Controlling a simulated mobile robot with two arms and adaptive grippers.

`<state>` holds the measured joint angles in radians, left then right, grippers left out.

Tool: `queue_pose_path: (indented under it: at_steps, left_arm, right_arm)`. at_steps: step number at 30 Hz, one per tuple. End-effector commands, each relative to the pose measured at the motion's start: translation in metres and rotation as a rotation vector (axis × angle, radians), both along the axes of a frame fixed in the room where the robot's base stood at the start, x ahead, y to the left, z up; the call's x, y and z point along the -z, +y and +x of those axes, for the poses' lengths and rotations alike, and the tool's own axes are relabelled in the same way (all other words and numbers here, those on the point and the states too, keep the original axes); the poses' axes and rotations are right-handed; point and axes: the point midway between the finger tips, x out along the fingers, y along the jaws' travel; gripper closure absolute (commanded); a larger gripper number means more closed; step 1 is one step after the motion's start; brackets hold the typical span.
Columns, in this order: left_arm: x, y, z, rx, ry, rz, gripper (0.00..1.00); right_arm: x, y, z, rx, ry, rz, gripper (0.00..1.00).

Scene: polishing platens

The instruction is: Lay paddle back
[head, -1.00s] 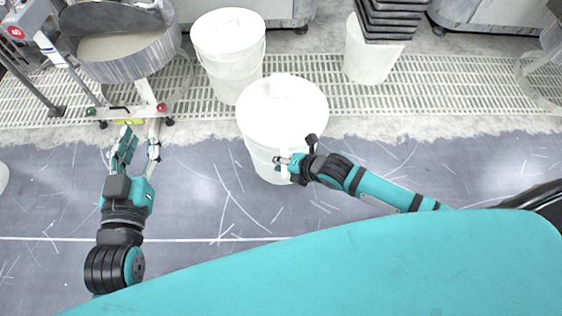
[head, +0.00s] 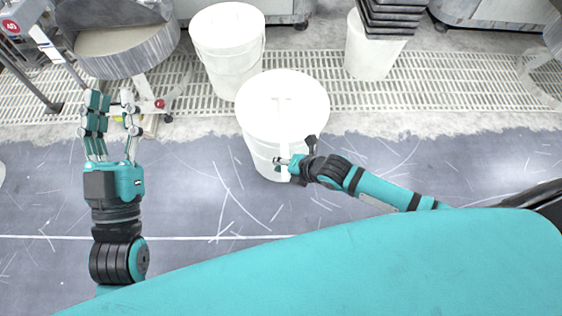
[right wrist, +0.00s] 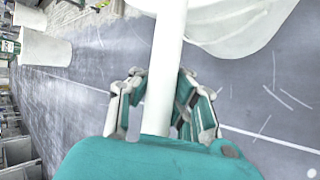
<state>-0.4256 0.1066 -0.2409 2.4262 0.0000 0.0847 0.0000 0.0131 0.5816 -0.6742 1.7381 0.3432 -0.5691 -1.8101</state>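The white paddle shows in the right wrist view (right wrist: 163,70) as a long pale shaft. It runs between the fingers of my right gripper (right wrist: 160,105), which look closed on it from both sides. In the head view my right gripper (head: 284,166) is at the front of a white bucket (head: 262,150). The paddle (head: 284,145) is hard to tell from the white bucket there; its far part shows faintly over the bucket top. Whether it touches the bucket cannot be told. My left gripper (head: 110,112) is empty, with fingers spread, near the wheeled stand.
A second white bucket (head: 228,50) stands behind, with black trays (head: 388,15) stacked in a white bin (head: 368,55) to its right. A round metal basin (head: 130,50) on a wheeled stand is at upper left. Grey floor (head: 400,155) is clear at right.

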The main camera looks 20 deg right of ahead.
Motion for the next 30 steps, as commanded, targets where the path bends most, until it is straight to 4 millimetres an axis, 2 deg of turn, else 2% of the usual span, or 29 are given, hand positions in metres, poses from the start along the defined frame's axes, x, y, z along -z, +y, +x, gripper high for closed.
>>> queue_pose_path:
  at_steps: [13,21,30]
  left_arm:
    - [-0.0049,0.0,-0.0028,0.001,-0.031,-0.009,0.71]
    - [-0.0048,0.0,-0.0027,0.001,-0.031,-0.009,0.71]
    - [-0.0048,0.0001,-0.0027,0.001,-0.03,-0.008,0.71]
  right_arm:
    - [0.0011,0.0,0.0009,-0.001,-0.003,0.0,1.0]
    - [0.0013,0.0001,0.0007,-0.001,-0.002,0.001,0.67]
    - [0.0009,-0.0012,-0.0014,0.0,0.001,-0.001,0.67]
